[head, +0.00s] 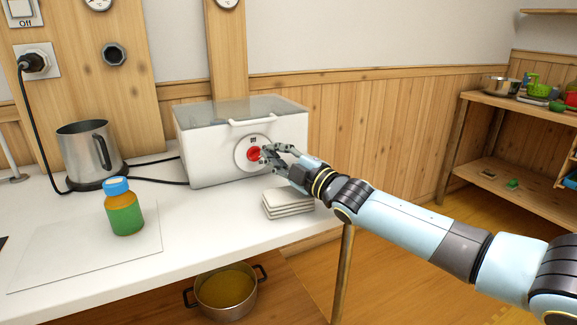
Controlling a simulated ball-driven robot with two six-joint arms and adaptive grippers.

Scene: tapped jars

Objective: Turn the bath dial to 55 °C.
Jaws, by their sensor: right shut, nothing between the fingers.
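The bath (212,156) is a white box with a see-through lid, standing at the back of the white table. Its dial is a red knob (254,154) on a round pale plate on the front face, with "Off" marked at the top. My right gripper (268,153) is at the right side of the red knob, its fingers shut with nothing between them. The fingertips look close to the knob; I cannot tell whether they touch it. They hide part of the plate, and the temperature marks are too small to read. My left gripper is not in view.
A stack of white pads (287,203) lies below my right gripper. A jar with a blue lid (123,208) stands on the left, before a steel kettle (88,154). A pot (226,292) sits under the table. Shelves (515,180) stand at right.

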